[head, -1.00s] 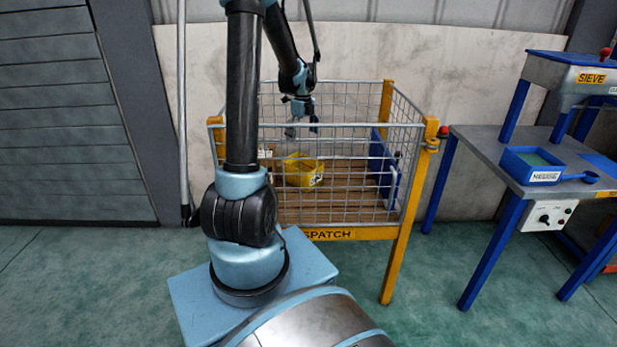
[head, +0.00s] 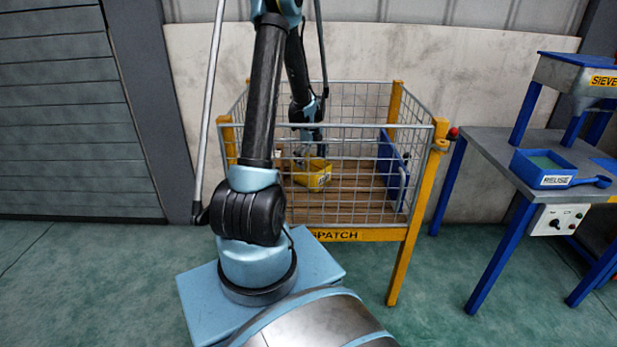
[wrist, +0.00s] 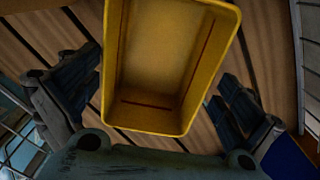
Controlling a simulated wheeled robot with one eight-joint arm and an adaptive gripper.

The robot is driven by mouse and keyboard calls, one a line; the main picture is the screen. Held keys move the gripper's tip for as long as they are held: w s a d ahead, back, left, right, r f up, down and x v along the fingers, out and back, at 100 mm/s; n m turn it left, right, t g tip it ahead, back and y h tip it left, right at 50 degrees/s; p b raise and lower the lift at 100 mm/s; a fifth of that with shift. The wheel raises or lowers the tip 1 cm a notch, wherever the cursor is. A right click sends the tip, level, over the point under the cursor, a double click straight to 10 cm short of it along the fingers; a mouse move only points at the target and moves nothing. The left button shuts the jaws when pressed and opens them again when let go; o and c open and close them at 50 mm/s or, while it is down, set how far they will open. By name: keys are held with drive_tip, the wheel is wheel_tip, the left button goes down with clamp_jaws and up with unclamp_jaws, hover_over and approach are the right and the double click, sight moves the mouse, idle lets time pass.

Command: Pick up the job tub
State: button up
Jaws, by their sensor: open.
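The job tub is a yellow open-topped box (head: 318,181) with a label on its side. It sits on the wooden floor of the wire-mesh dispatch cage (head: 345,234). My gripper (head: 310,158) is inside the cage, low over the tub. In the wrist view the tub (wrist: 165,125) looks empty and lies between the spread fingers of my gripper (wrist: 152,98), one finger to each side. I see a gap between each finger and the tub wall. The mesh partly covers the tub and gripper in the head view.
Mesh walls and yellow posts (head: 422,205) surround the tub. A blue panel (head: 393,172) stands at the cage's right side. At right, a bench (head: 497,150) holds a blue tray (head: 545,168) and a sieve stand (head: 577,75). Green floor is clear in front.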

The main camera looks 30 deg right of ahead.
drive_tip(key=shift+w+a+f, duration=0.1)
drive_tip(key=shift+f, duration=1.2)
drive_tip(key=shift+w+a+f, duration=0.1)
drive_tip(key=shift+f, duration=1.15)
